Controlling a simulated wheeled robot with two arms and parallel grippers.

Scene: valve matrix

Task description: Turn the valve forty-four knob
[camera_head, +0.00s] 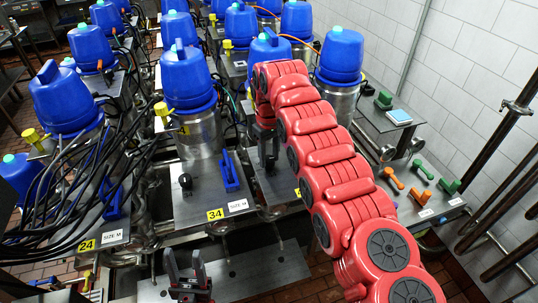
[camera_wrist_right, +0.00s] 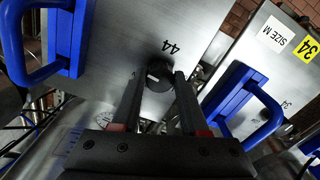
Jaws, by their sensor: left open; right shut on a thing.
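The valve forty-four knob (camera_wrist_right: 159,76) is a round black knob on a steel plate, beside the printed number 44 (camera_wrist_right: 170,47) in the right wrist view. My right gripper (camera_wrist_right: 160,84) is shut on this knob, with a finger on each side of it. In the head view, my red right arm reaches over the forty-four plate (camera_head: 281,184), and its gripper and the knob are mostly hidden. My left gripper (camera_head: 188,272) is open and empty low in the head view, in front of the thirty-four plate.
Blue handles (camera_wrist_right: 70,38) stand on the plates near the knob. Blue-capped valves (camera_head: 187,80) fill the rows behind. Black cables (camera_head: 80,180) crowd the left.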

